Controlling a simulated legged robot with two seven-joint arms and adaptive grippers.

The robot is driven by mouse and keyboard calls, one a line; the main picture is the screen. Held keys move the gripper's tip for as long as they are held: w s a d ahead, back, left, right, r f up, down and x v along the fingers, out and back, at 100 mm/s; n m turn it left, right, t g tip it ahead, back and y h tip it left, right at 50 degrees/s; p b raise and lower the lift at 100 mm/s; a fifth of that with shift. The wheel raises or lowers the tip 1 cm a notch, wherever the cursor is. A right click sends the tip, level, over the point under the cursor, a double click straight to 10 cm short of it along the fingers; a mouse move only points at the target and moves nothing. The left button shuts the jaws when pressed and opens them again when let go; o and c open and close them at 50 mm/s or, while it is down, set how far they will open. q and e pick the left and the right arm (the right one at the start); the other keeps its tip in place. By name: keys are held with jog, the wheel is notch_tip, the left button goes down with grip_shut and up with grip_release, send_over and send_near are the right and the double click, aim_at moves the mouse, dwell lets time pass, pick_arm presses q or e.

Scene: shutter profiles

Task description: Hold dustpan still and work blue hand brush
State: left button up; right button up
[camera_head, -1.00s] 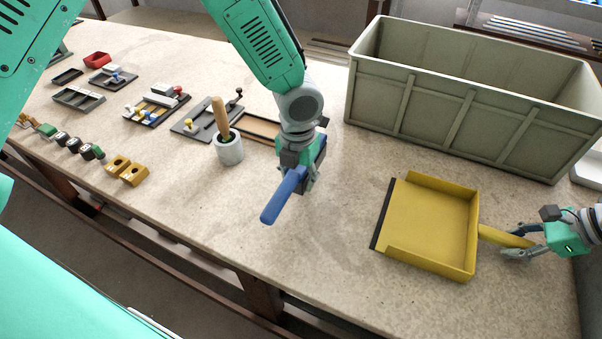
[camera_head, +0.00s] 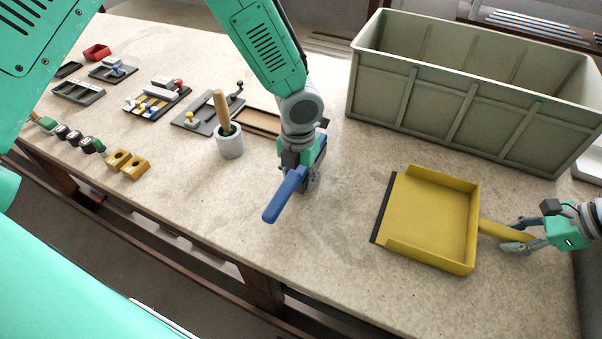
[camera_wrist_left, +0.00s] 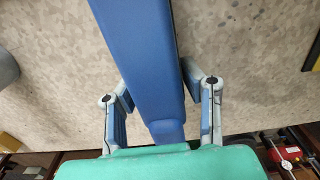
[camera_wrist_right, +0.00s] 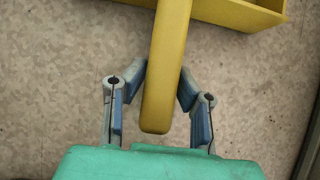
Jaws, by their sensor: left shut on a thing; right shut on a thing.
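The yellow dustpan (camera_head: 432,215) lies on the table at the right, its dark lip facing left. My right gripper (camera_head: 515,240) is shut on its yellow handle; the handle (camera_wrist_right: 166,70) runs between the fingers in the right wrist view. The blue hand brush (camera_head: 284,196) is in my left gripper (camera_head: 308,172), left of the dustpan and apart from it. In the left wrist view the brush's blue body (camera_wrist_left: 145,60) passes between the fingers. The brush's bristles are hidden.
A large grey-green bin (camera_head: 460,110) stands behind the dustpan. A grey cup (camera_head: 229,142) with a wooden-handled tool stands left of the brush. Yellow blocks (camera_head: 127,164) and several small fixtures lie further left. The table between brush and dustpan is clear.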

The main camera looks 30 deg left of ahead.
aim_at(332, 204)
pick_arm(q)
jog(key=shift+f, duration=0.85)
jog(key=shift+d, duration=0.1)
jog(key=shift+d, duration=1.3)
jog(key=shift+d, duration=1.4)
jog(key=shift+d, duration=0.1)
jog(key=shift+d, duration=1.3)
